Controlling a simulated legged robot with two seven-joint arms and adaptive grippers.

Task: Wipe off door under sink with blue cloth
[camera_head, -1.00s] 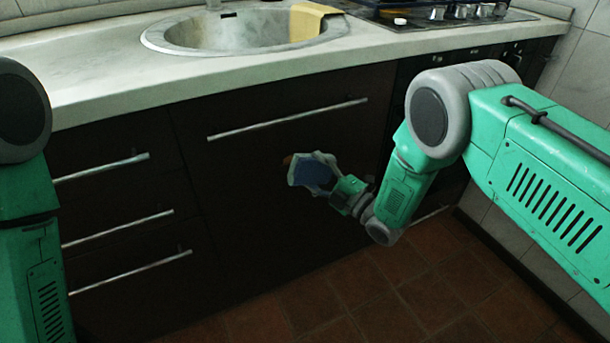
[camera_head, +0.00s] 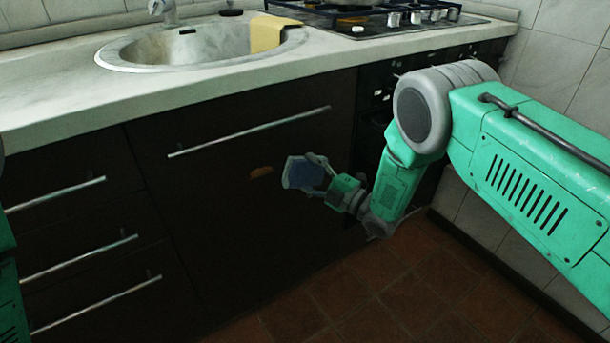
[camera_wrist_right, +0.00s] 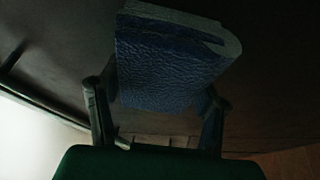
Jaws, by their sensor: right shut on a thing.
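My right gripper (camera_head: 318,176) is shut on the folded blue cloth (camera_head: 301,173), in front of the dark door under the sink (camera_head: 225,215). In the right wrist view the blue cloth (camera_wrist_right: 165,65) fills the space between the two fingers of my gripper (camera_wrist_right: 158,100). An orange-brown stain (camera_head: 261,172) is on the door, just left of the cloth and apart from it in the picture. Whether the cloth touches the door cannot be told. My left gripper is out of view; only part of my left arm shows at the left edge.
A bar handle (camera_head: 250,132) runs across the top of the door. Drawers with handles (camera_head: 80,258) are at the left. The counter (camera_head: 60,95) holds a sink (camera_head: 200,45) with a yellow cloth (camera_head: 270,32) on its rim, and a stove (camera_head: 400,20). A tiled wall (camera_head: 560,60) is at the right.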

